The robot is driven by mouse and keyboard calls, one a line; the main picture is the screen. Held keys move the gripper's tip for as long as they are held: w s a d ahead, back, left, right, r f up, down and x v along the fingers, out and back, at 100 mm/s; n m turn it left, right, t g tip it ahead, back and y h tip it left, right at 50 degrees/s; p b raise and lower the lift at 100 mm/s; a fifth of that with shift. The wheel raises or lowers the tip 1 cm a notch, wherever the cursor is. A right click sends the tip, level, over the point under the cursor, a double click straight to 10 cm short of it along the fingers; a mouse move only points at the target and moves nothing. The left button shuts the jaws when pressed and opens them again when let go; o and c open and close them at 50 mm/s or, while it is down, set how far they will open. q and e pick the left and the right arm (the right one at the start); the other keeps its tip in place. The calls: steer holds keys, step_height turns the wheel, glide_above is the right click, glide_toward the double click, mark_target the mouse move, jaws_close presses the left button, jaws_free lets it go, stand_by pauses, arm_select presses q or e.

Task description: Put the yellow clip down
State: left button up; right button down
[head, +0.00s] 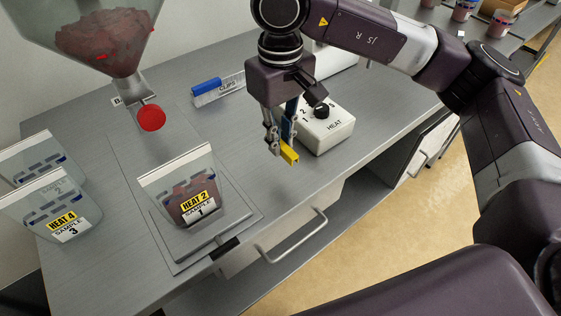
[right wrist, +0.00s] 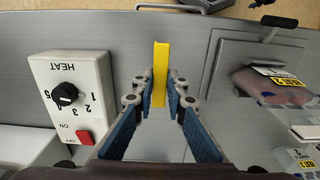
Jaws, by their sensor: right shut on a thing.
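The yellow clip (head: 289,154) is held between the fingertips of my right gripper (head: 280,143), which is shut on it above the grey bench. In the right wrist view the yellow clip (right wrist: 161,73) stands out beyond the fingertips of my right gripper (right wrist: 160,95). Whether it touches the bench I cannot tell. A clear holder marked CLIPS (head: 222,90) with a blue clip (head: 206,86) stands at the back of the bench. My left gripper is not in view.
A white heat control box (head: 330,128) is right beside the gripper. A bag marked HEAT 2 (head: 184,181) stands on a plate at the left. Other bags (head: 62,212) stand further left. A hopper with a red knob (head: 151,117) hangs above. The bench between plate and control box is clear.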

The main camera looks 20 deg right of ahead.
mark_target(280, 174)
step_height(280, 174, down, 4)
steer(key=shift+r, duration=0.2)
step_height(280, 174, down, 4)
steer(key=shift+r+p, duration=0.1)
steer(key=shift+p, duration=0.4)
steer(key=shift+f, duration=0.3)
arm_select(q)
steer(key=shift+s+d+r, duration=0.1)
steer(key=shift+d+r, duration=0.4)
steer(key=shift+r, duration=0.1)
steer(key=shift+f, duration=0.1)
arm_select(e)
steer(key=shift+f+b, duration=0.2)
steer(key=shift+b, duration=0.1)
steer(key=c, duration=1.9)
jaws_free()
steer(key=shift+r, duration=0.1)
steer(key=shift+c, duration=0.2)
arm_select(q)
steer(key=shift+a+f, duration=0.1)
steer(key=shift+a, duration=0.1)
arm_select(e)
steer(key=shift+r, duration=0.1)
